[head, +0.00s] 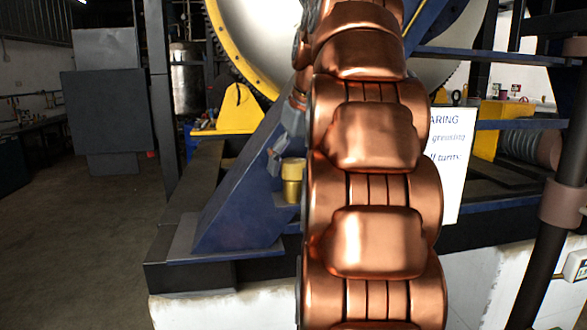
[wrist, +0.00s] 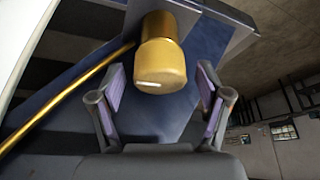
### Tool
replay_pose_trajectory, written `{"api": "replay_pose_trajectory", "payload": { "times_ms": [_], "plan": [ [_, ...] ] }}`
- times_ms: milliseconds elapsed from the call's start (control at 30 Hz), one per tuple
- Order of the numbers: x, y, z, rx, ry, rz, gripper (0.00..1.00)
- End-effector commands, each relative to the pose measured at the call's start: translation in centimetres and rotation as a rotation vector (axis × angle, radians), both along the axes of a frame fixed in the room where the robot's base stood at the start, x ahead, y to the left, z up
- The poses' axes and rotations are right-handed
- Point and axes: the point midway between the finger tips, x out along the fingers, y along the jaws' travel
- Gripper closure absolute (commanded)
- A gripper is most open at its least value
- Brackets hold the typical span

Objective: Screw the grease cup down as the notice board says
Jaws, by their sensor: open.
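The brass grease cup (head: 292,181) stands on the blue steel frame, just left of my copper-coloured arm in the head view. In the wrist view the grease cup (wrist: 161,66) shows its knurled cap with a white mark on the near face. My gripper (wrist: 160,85) is open, with one finger to each side of the cap and no contact visible. The white notice board (head: 452,160) is partly covered by my arm; only "ARING", "greasing" and "turns" can be read, and the number is hidden.
A brass pipe (wrist: 70,98) runs at a slant left of the cup in the wrist view. The blue frame (head: 240,208) rises beside the cup, with a large yellow-rimmed wheel (head: 235,62) behind. A dark post (head: 548,210) stands at right. Floor at left is clear.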

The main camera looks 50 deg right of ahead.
Motion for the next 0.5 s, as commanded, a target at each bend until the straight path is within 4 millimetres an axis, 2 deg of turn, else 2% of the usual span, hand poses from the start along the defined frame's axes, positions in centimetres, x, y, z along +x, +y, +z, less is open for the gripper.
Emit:
{"api": "replay_pose_trajectory", "payload": {
  "times_ms": [200, 500],
  "plan": [
    [-0.02, 0.01, 0.08, 0.000, -0.001, 0.000, 0.25],
    [-0.02, 0.00, 0.08, 0.000, -0.001, 0.000, 0.57]
  ]
}}
